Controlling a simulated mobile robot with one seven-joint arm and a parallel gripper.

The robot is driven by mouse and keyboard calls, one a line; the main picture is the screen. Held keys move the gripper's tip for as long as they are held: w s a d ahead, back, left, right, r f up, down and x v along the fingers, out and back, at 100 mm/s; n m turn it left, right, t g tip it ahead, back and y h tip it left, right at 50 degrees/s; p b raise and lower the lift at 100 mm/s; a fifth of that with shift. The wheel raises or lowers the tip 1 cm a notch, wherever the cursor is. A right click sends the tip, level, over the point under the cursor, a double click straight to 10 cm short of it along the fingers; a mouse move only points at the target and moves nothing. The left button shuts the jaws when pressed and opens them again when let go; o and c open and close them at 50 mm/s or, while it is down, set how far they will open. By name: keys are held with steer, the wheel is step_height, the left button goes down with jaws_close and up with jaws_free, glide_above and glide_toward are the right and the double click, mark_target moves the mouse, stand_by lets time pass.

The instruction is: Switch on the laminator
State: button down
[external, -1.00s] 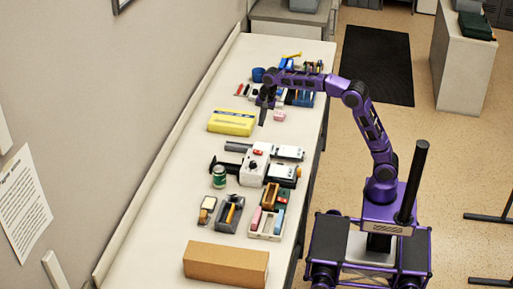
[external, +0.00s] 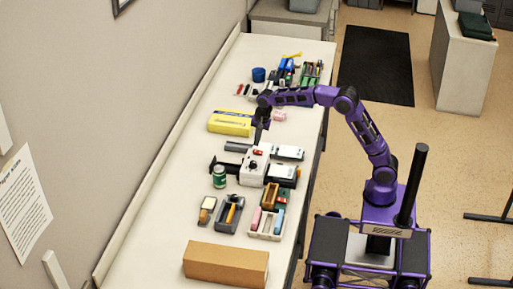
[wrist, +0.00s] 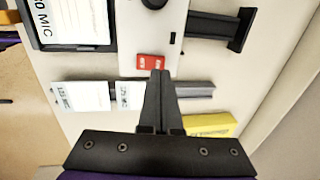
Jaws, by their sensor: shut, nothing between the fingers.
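The laminator (external: 251,176) is a white box with a black knob on top, on the long table. In the wrist view its white body (wrist: 153,32) is at the top, with part of the knob (wrist: 153,3) at the edge. A small red switch (wrist: 150,62) sits at its near end. Dark trays extend from both sides. My gripper (external: 258,143) points down just beyond the laminator's far end. In the wrist view my gripper (wrist: 160,74) has its fingers together and empty, tips close to the red switch. I cannot tell whether they touch it.
A yellow box (external: 230,123) lies to the left of my gripper. A grey bar (external: 237,147) and white packets (external: 289,152) flank it. The table's left strip is mostly clear.

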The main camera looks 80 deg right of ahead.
mark_target(255, 150)
steer(key=shift+w+f, duration=0.15)
steer(key=shift+f, duration=0.6)
steer(key=shift+w+f, duration=0.1)
steer(key=shift+f, duration=0.65)
steer(key=shift+w+f, duration=0.15)
steer(key=shift+f, duration=0.05)
steer(key=shift+s, duration=0.2)
steer(key=shift+s+r, duration=0.1)
steer(key=shift+s, duration=0.55)
